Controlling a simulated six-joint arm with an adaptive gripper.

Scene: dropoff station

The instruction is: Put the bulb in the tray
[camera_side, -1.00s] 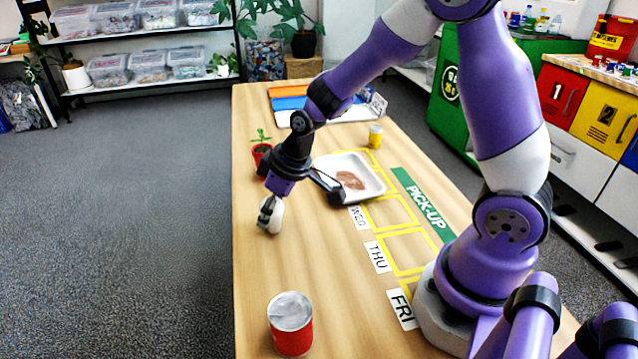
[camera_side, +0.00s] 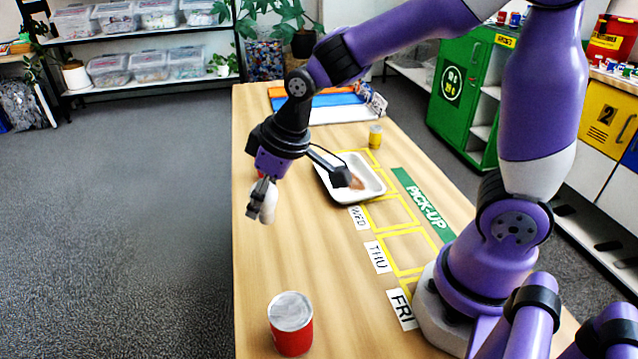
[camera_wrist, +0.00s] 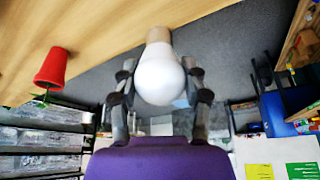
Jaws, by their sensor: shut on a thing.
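A white bulb (camera_side: 268,206) is held between the fingers of my gripper (camera_side: 262,196), above the left part of the wooden table. In the wrist view the round white bulb (camera_wrist: 160,76) sits between the two dark fingers of my gripper (camera_wrist: 160,88), with its tan base end pointing away. The white tray (camera_side: 375,186) lies on the table to the right of my gripper, with a brown patch or thing in it. My wrist partly covers the tray in the side view.
A red can (camera_side: 291,324) with a silver top stands at the table's near end. A small yellow can (camera_side: 375,137) stands behind the tray. A red plant pot (camera_wrist: 52,68) shows in the wrist view. Yellow-taped squares and day labels (camera_side: 377,257) lie on the right; the table's middle is clear.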

